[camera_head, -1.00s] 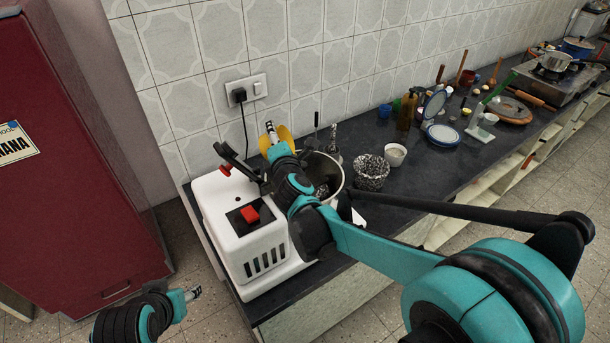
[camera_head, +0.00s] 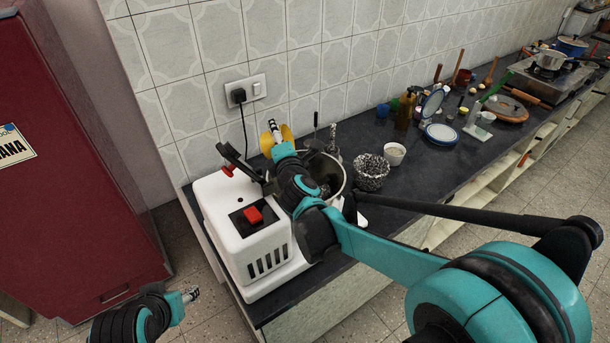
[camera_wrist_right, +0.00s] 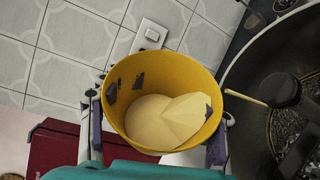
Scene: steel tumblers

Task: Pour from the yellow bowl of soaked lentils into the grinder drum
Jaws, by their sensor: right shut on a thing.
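My right gripper (camera_wrist_right: 158,132) is shut on the yellow bowl (camera_wrist_right: 128,76), with a finger on either side of it. Pale lentils (camera_wrist_right: 150,115) lie inside, with an angular pale patch reaching the right rim. A thin yellow strip (camera_wrist_right: 246,99) runs from that rim toward the dark drum; I cannot tell what it is. In the head view the bowl (camera_head: 287,134) is partly hidden by my right wrist, just behind and left of the open metal grinder drum (camera_head: 338,183). The drum interior also shows in the wrist view (camera_wrist_right: 252,75). My left gripper (camera_head: 191,295) is empty, low beside the counter; its opening is unclear.
The white grinder body (camera_head: 215,205) with a red switch stands at the counter's left end. The tiled wall is close behind. Dark counter (camera_head: 425,180) is clear in front of the cups.

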